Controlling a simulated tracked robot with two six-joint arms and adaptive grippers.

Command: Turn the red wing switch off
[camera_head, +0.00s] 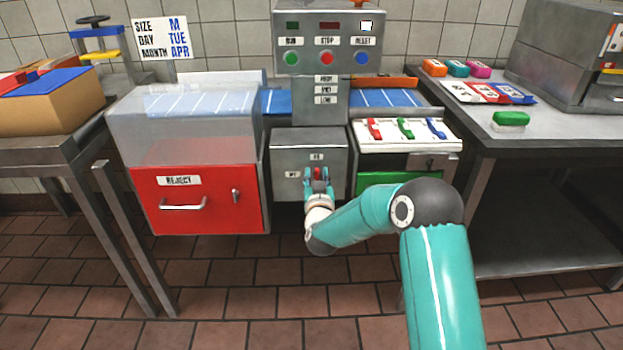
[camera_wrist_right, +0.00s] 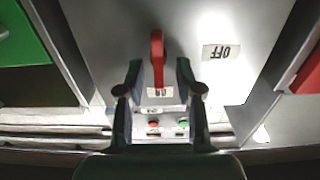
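The red wing switch (camera_head: 317,173) is on the front of a grey metal box (camera_head: 283,150) under the machine's control column. In the right wrist view, which is upside down, the red handle (camera_wrist_right: 157,62) points at the ON label (camera_wrist_right: 160,92). The OFF label (camera_wrist_right: 221,52) is off to its side; in the head view it is left of the switch. My right gripper (camera_head: 318,176) is at the switch. In the wrist view its two fingers (camera_wrist_right: 158,75) are open, one on each side of the handle, with a visible gap to both. My left gripper is out of view.
A red reject drawer (camera_head: 207,212) with a handle is left of the grey box. A white panel with coloured levers (camera_head: 408,146) and a green panel (camera_head: 398,180) are to the right. A control panel with buttons (camera_head: 326,42) is above. Steel tables stand at both sides.

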